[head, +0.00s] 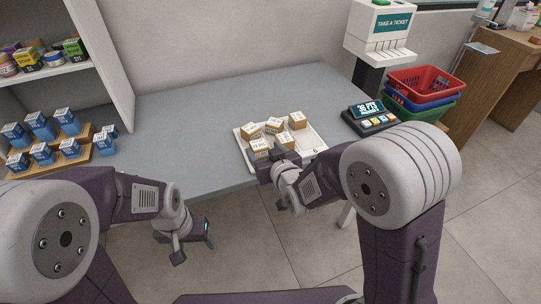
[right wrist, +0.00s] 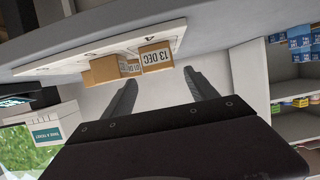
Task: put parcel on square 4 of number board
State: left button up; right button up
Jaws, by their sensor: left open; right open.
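The white number board (head: 309,139) lies on the grey counter near its front edge. Several small brown parcels with white labels stand on it, one of them at the back right (head: 297,121). A 6 shows at the board's front right corner. My right gripper (head: 273,162) is open and empty at the board's front edge, close to the front parcels. In the right wrist view, a parcel labelled 13 DEC (right wrist: 155,58) stands just beyond the open fingertips, beside a printed 4. My left gripper (head: 193,248) is open and empty, low in front of the counter.
A dark payment terminal (head: 371,118) stands right of the board. Stacked baskets (head: 425,85) and a ticket machine (head: 381,25) are at the back right. Blue boxes (head: 40,125) stand on a wooden rack at the left. The counter's middle (head: 190,110) is clear.

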jog(key=v, duration=0.3)
jog(key=shift+w+r, duration=0.1)
jog(key=b+v, duration=0.3)
jog(key=b, duration=0.5)
jog(key=shift+f, duration=0.2)
